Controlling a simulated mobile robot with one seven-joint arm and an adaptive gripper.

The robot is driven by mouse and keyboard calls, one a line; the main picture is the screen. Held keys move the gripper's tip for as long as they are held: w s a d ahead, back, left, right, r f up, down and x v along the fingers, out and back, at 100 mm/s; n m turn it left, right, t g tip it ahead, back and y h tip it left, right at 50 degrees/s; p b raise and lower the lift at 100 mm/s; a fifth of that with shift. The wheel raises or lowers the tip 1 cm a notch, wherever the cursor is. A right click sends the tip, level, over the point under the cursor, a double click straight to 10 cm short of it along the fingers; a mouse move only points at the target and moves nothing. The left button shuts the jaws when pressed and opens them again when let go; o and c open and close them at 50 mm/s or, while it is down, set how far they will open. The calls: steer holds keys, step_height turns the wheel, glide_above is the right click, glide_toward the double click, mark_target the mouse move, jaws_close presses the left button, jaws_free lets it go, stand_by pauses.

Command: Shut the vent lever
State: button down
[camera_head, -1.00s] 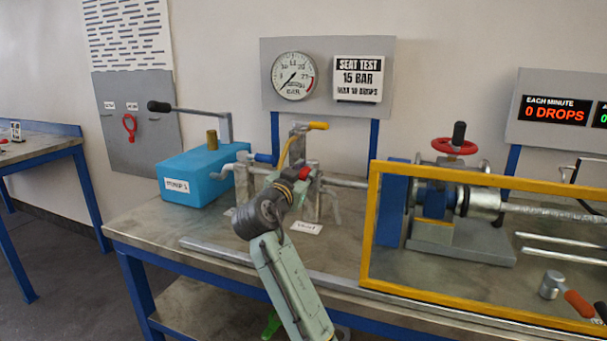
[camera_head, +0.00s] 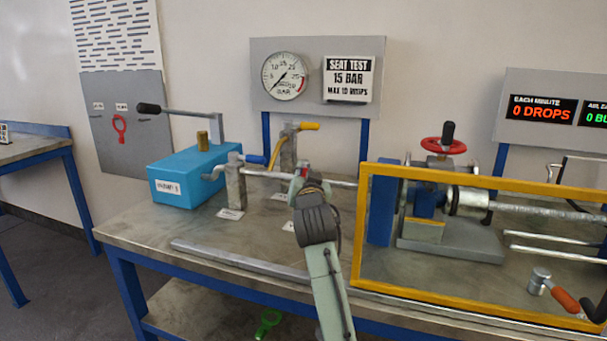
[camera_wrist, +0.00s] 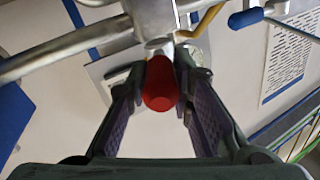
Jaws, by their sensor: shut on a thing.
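The vent lever's red handle (camera_wrist: 160,85) points toward the camera in the wrist view, between the two fingers of my gripper (camera_wrist: 160,70). The fingers are shut on it, one on each side. The handle joins a grey metal valve body (camera_wrist: 150,18) on the pipe. In the head view my gripper (camera_head: 306,186) is at the pipe, left of the yellow frame, and my wrist hides most of the lever and valve. The lever's exact angle cannot be told there.
A blue-handled lever (camera_head: 256,160) and a yellow-handled lever (camera_head: 308,126) are close by on the left and behind. The blue pump box (camera_head: 190,172) stands further left. The yellow guard frame (camera_head: 362,225) is close on the right.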

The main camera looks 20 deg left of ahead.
steer(key=c, duration=1.4)
jaws_free()
steer(key=shift+s, duration=0.1)
steer(key=v, duration=1.1)
steer(key=shift+s+d, duration=0.2)
steer(key=shift+s, duration=0.15)
steer(key=shift+c, duration=0.4)
